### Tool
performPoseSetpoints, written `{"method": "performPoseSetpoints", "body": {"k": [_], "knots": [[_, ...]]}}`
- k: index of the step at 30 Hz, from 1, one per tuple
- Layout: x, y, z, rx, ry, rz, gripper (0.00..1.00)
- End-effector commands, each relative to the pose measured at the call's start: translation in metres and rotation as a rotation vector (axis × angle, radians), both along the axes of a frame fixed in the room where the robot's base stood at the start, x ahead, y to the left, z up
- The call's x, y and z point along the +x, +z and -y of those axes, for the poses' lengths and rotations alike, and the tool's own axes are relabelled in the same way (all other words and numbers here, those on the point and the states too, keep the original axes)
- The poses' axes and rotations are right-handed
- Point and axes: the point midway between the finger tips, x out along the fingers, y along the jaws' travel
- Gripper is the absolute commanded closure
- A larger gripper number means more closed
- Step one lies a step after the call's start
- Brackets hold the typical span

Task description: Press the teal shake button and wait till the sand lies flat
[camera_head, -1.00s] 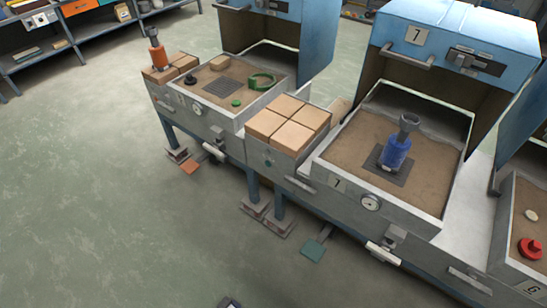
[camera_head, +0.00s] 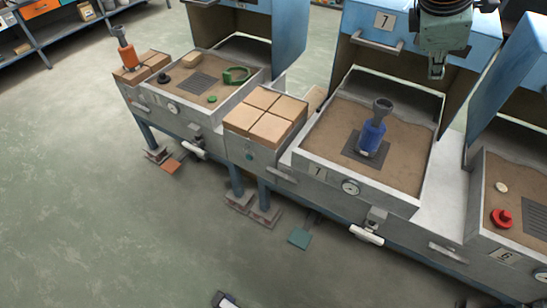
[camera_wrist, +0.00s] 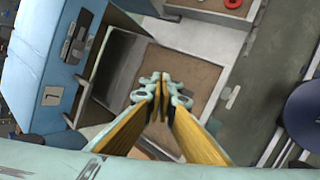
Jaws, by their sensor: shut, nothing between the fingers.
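A small round teal button (camera_head: 249,156) is on the front of the grey housing below several tan blocks, left of the number 7 sand box. A flat teal pedal (camera_head: 300,239) sits low near the floor. The sand (camera_head: 405,150) in box 7 looks mostly level, with an uneven edge at the back. A blue cylinder with a grey top (camera_head: 373,135) stands upright on a dark grate in it. My gripper (camera_head: 437,72) is above the back right of that box, shut and empty, away from the button. The wrist view shows its closed fingers (camera_wrist: 164,88) over the sand box.
A blue hood (camera_head: 360,40) stands open behind box 7. A white-handled lever (camera_head: 366,235) sticks out in front. A left sand box (camera_head: 205,85) holds a green ring; a right one holds a red piece (camera_head: 501,218).

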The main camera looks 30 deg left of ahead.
Motion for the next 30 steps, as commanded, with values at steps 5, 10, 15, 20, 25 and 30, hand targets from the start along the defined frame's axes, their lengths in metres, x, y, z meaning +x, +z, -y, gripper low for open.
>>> {"method": "performPoseSetpoints", "body": {"k": [5, 10, 15, 20, 25, 30], "knots": [[0.015, -0.030, -0.037, -0.132, 0.178, -0.041, 1.00], [0.028, -0.059, -0.071, -0.259, 0.347, -0.076, 1.00], [0.038, -0.087, -0.110, -0.385, 0.519, -0.105, 1.00], [0.044, -0.116, -0.148, -0.506, 0.681, -0.131, 1.00], [0.048, -0.147, -0.191, -0.632, 0.852, -0.151, 1.00], [0.047, -0.180, -0.236, -0.762, 1.026, -0.168, 1.00]]}}
